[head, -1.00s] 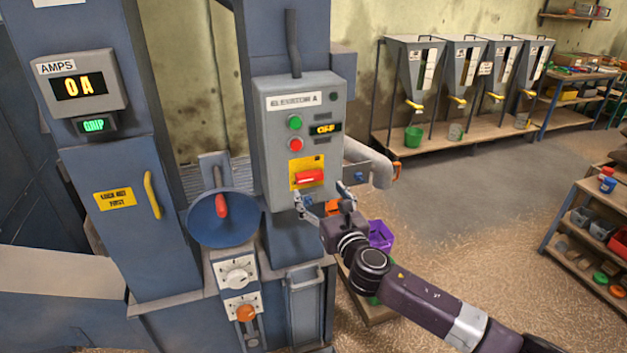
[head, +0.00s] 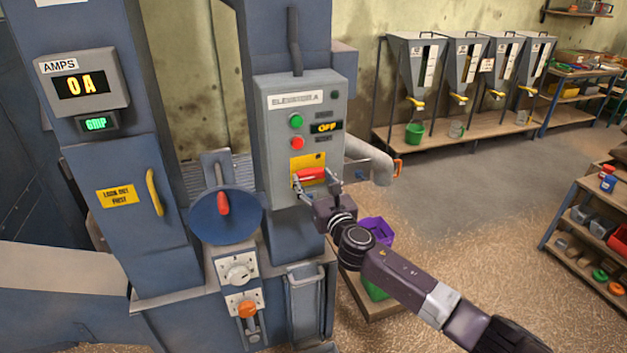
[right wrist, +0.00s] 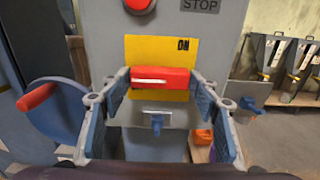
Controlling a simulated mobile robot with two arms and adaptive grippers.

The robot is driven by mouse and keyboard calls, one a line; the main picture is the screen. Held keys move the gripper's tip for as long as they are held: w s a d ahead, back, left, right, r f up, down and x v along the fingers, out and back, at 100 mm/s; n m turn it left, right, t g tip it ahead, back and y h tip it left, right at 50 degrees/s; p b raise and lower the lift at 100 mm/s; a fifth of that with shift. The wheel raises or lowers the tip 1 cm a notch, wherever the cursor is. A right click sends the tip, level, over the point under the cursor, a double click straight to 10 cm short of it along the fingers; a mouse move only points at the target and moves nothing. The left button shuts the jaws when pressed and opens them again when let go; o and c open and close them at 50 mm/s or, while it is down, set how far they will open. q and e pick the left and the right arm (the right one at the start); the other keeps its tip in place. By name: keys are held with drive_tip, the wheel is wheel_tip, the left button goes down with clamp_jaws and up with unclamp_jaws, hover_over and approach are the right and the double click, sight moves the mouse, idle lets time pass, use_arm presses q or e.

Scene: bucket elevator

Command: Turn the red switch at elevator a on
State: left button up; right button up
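The red switch (head: 311,174) lies level on a yellow plate (head: 300,162) on the grey box labelled ELEVATOR A (head: 274,138). The box's small display (head: 327,127) reads OFF. In the right wrist view the red switch (right wrist: 160,77) is a horizontal bar, with the word ON above it at the plate's right. My right gripper (head: 316,182) is at the switch. Its fingers are spread apart, one at each end of the bar; whether they touch it I cannot tell. My left gripper is not in view.
A green button (head: 296,121) and a red button (head: 297,143) sit above the switch. A blue disc with a red handle (head: 223,204) is to the left. A grey pipe (head: 372,160) is to the right. A purple bin (head: 378,231) stands below.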

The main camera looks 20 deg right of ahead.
drive_tip(key=c, duration=0.6)
drive_tip(key=shift+m, duration=0.4)
drive_tip(key=m, duration=0.3)
drive_tip(key=shift+b, duration=0.3)
drive_tip(key=m, duration=0.4)
drive_tip(key=shift+m, duration=0.3)
drive_tip(key=m+b, duration=0.1)
drive_tip(key=m, duration=0.3)
drive_tip(key=shift+m, duration=0.3)
drive_tip(key=m, duration=0.4)
drive_tip(key=shift+m, duration=0.4)
drive_tip(key=o, duration=1.1)
